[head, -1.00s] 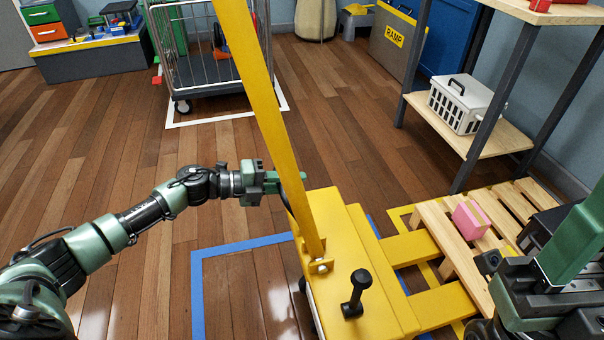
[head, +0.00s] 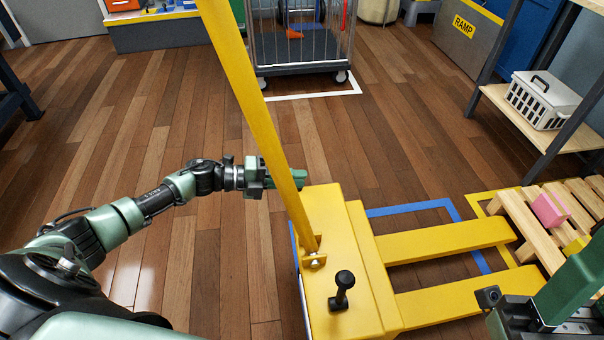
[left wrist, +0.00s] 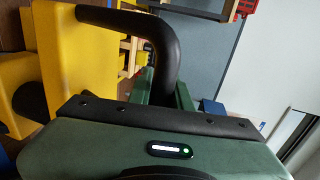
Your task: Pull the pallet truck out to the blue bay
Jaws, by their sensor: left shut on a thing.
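The yellow pallet truck (head: 345,265) stands at the left side of the blue floor outline (head: 405,209), with its body over the left line. Its forks (head: 440,243) point right across the outline and its right line. The upper fork's tip is close to the wooden pallet (head: 520,215); the lower tip is hidden by my right arm. The yellow tiller (head: 245,90) rises and leans left. My left gripper (head: 290,181) is shut beside the tiller, on a black curved handle (left wrist: 165,40) in the left wrist view. My right gripper (head: 545,312) is partly in view at lower right; its jaws are unclear.
A pink box (head: 550,209) sits on the pallet, inside a yellow floor outline (head: 483,197). A wire cage trolley (head: 300,50) stands at the back. A shelf with a white basket (head: 541,100) is at right. The floor left of the truck is clear.

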